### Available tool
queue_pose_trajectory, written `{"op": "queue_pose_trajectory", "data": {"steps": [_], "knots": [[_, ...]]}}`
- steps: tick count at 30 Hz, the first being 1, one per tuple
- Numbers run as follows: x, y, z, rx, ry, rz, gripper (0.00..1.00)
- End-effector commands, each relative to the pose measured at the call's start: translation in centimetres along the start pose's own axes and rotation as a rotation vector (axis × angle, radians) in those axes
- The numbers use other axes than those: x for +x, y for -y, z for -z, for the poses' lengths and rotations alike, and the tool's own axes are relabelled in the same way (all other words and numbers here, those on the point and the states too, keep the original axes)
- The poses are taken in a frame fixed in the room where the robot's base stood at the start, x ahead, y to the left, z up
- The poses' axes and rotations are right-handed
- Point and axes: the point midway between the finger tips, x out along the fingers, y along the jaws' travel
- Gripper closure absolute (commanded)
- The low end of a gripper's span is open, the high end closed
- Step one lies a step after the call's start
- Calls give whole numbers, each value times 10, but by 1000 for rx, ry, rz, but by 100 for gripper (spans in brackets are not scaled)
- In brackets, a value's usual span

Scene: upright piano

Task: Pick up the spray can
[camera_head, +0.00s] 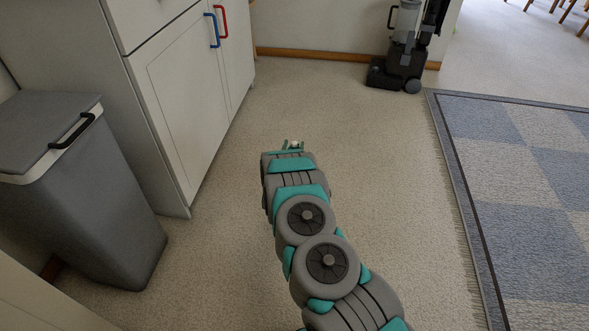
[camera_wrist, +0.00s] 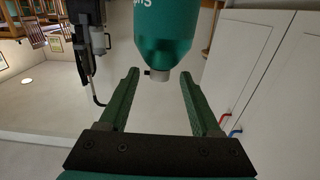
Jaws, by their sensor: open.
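The spray can is a teal cylinder (camera_wrist: 166,35) with part of a white word on it, a rounded shoulder and a pale nozzle with a dark tip. It fills the top middle of the wrist view, which appears upside down, and its far end is cut off. My gripper (camera_wrist: 160,76) is open, with one finger on each side of the nozzle in that picture. I see no contact. In the head view my gripper (camera_head: 293,146) is at the arm's far end, with a small pale spot between the fingers. The can's body is hidden there.
A white cabinet (camera_head: 180,90) with red and blue handles and a grey bin (camera_head: 85,190) stand on the left. A vacuum cleaner (camera_head: 402,60) stands by the far wall. A checkered rug (camera_head: 525,180) lies on the right. The carpet around my arm is clear.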

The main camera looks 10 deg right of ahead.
Motion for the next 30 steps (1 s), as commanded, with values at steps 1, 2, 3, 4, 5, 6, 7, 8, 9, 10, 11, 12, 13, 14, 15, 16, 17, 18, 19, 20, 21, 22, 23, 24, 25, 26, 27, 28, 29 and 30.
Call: {"op": "queue_pose_trajectory", "data": {"steps": [1,2,3,4,5,6,7,8,9,10,11,12,13,14,15,16,17,18,19,20,21,22,23,24,25,26,27,28,29,30], "knots": [[2,0,-1,0,-1,0,35],[3,0,-1,0,-1,0,35],[6,0,-1,0,-2,0,35],[8,0,-2,0,-3,0,35],[11,0,-2,0,-5,-1,35],[15,-1,-3,0,-6,-1,35],[18,-1,-4,0,-5,0,35],[21,-1,-6,-1,-3,0,35],[26,-1,-8,-2,0,0,35],[29,-1,-8,-2,-1,0,35],[33,-1,-7,-1,-4,0,35],[38,-1,-6,0,-6,0,35],[41,-1,-6,-1,-5,0,35],[44,-1,-6,-1,-4,0,35],[47,0,-6,-1,-1,1,35],[48,0,-6,-1,-1,1,35],[50,0,-6,-1,-1,1,35],[51,0,-6,0,-1,1,35],[51,0,-6,0,-1,1,35],[51,0,-6,0,-1,1,35],[51,0,-5,0,-1,1,35],[51,0,-6,0,-1,1,35],[51,0,-6,0,0,1,35],[51,0,-6,0,0,1,35],[51,0,-6,0,0,1,39],[51,0,-6,0,0,1,42],[51,0,-6,0,0,1,46],[51,0,-6,0,0,1,50],[51,0,-6,0,0,1,53],[51,0,-6,0,0,1,58]]}}
